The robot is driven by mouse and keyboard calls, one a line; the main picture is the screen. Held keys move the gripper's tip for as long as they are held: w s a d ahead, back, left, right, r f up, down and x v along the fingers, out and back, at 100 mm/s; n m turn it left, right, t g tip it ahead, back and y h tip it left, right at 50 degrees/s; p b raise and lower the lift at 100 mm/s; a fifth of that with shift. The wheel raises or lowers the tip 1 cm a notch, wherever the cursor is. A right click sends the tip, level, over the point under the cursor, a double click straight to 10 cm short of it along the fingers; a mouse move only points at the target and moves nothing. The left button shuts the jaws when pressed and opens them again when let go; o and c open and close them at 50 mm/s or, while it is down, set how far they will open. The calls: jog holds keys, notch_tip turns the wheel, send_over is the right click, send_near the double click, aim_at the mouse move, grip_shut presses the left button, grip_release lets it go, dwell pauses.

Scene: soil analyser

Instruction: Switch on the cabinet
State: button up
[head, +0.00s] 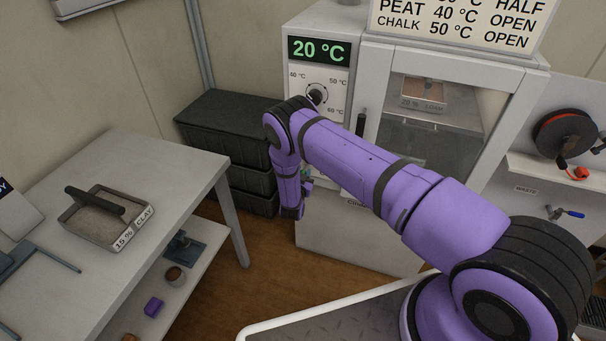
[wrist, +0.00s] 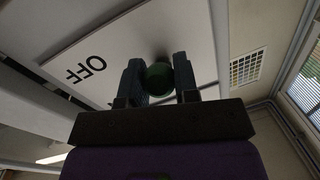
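The grey cabinet (head: 350,235) stands ahead of me, its green display (head: 319,50) reading 20 °C. A temperature dial (head: 317,95) sits below the display. In the wrist view a round green knob (wrist: 159,78) stands out from a pale panel (wrist: 120,45) marked OFF, seen upside down. A second marking is mostly hidden by my gripper. My gripper (wrist: 159,80) has one finger on each side of the green knob and appears shut on it. In the head view my gripper (head: 306,184) is low at the cabinet's front left, mostly hidden by my arm.
The cabinet's glass door (head: 440,115) is closed, with a loam tray (head: 424,94) inside. Dark stacked crates (head: 225,135) stand left of the cabinet. A table (head: 165,160) at left holds a clay tray (head: 105,217). A wall reel (head: 563,137) hangs at right.

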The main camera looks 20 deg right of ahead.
jog(key=shift+r, duration=0.1)
jog(key=g+y, duration=0.1)
jog(key=r+g, duration=0.1)
jog(key=g, duration=0.1)
jog(key=r+g+y, duration=0.1)
jog(key=shift+s+a+m+g+y, duration=0.15)
jog(key=shift+s+m+g+y, duration=0.05)
jog(key=shift+m+g+y, duration=0.1)
jog(key=r+g+y, duration=0.1)
jog(key=g+y, duration=0.1)
jog(key=shift+r+g, duration=0.1)
jog(key=shift+g, duration=0.3)
jog(key=shift+w+r+m+g+y, duration=0.15)
jog(key=shift+r+g+y, duration=0.1)
jog(key=shift+g+y, duration=0.25)
jog(key=shift+w+r+m+g+y, duration=0.1)
jog(key=shift+r+m+g+y, duration=0.15)
jog(key=shift+g, duration=0.45)
jog(key=o, duration=0.9)
jog(key=shift+d, duration=0.2)
